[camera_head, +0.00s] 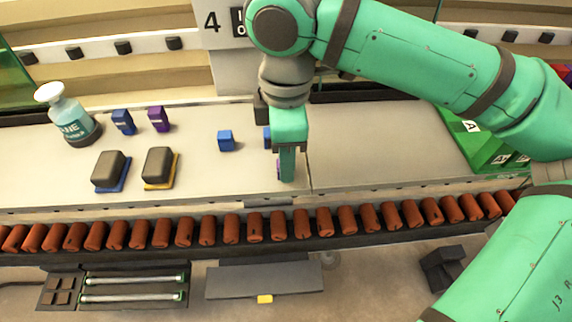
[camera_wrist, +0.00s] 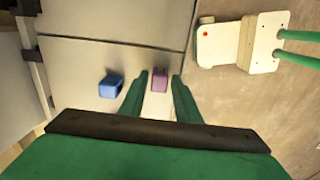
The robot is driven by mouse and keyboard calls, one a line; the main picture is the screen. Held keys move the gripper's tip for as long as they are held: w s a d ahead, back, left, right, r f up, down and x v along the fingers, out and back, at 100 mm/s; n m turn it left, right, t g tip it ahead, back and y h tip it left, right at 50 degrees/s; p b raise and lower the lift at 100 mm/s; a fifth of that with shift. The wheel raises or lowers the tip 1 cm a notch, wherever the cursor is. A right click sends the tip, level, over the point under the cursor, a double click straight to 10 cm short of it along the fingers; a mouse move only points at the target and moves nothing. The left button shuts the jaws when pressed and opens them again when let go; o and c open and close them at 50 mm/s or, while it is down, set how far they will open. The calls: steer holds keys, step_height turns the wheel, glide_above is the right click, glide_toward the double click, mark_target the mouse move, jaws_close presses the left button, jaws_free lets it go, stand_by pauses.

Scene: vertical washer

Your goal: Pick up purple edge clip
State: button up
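The small purple edge clip (camera_wrist: 159,80) shows between my fingertips in the wrist view. In the head view only a sliver of purple (camera_head: 278,168) shows beside my fingers, which hide the rest of it. My gripper (camera_head: 287,180) points down over the light counter near its front edge. Its two fingers (camera_wrist: 160,75) are apart in the wrist view, with a narrow gap on each side of the clip. I cannot tell how far below or between the fingers the clip lies.
A blue clip (camera_wrist: 111,85) lies left of my fingers in the wrist view. Another blue clip (camera_head: 225,140) stands on the counter (camera_head: 215,180). A blue box (camera_head: 123,122), a purple box (camera_head: 158,118), a bottle (camera_head: 70,116) and two dark blocks (camera_head: 158,165) stand at left. Red rollers (camera_head: 255,228) line the front.

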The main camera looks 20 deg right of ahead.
steer(key=shift+w+a+f, duration=0.1)
steer(key=shift+a+f, duration=0.05)
steer(key=shift+f, duration=0.6)
jaws_close()
steer(key=shift+r, duration=0.15)
steer(key=shift+r, duration=0.25)
step_height(320, 180, up, 2)
steer(key=shift+r, duration=0.1)
steer(key=s+d+r, duration=0.3)
steer(key=s+r, duration=0.7)
steer(key=s, duration=0.3)
steer(key=shift+s+d, duration=0.25)
steer(key=shift+s, duration=0.1)
